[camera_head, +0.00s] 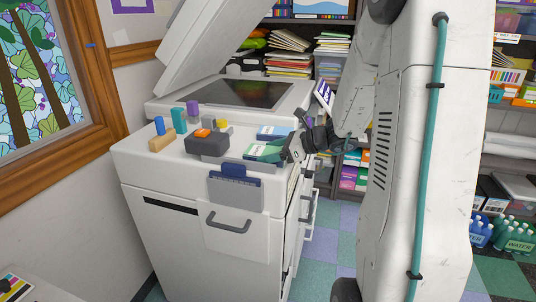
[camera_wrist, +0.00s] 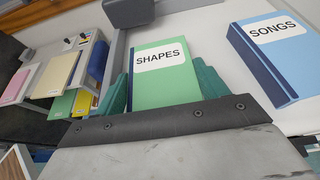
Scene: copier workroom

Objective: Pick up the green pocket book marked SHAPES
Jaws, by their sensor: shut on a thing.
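The green pocket book marked SHAPES (camera_wrist: 165,88) stands between the teal fingers of my gripper (camera_wrist: 166,92) in the wrist view. Its white label faces the camera, and its lower part is hidden behind the gripper's dark edge. In the head view the green book (camera_head: 262,152) is at the right side of the copier's top, with my gripper (camera_head: 284,150) shut on it from the right. I cannot tell whether the book touches the surface.
A blue book marked SONGS (camera_wrist: 275,50) lies to the right of the green one in the wrist view. On the copier (camera_head: 150,160) stand a dark grey box (camera_head: 207,145) and several small coloured blocks. The raised copier lid (camera_head: 205,45) is behind. Shelves (camera_head: 290,30) stand beyond.

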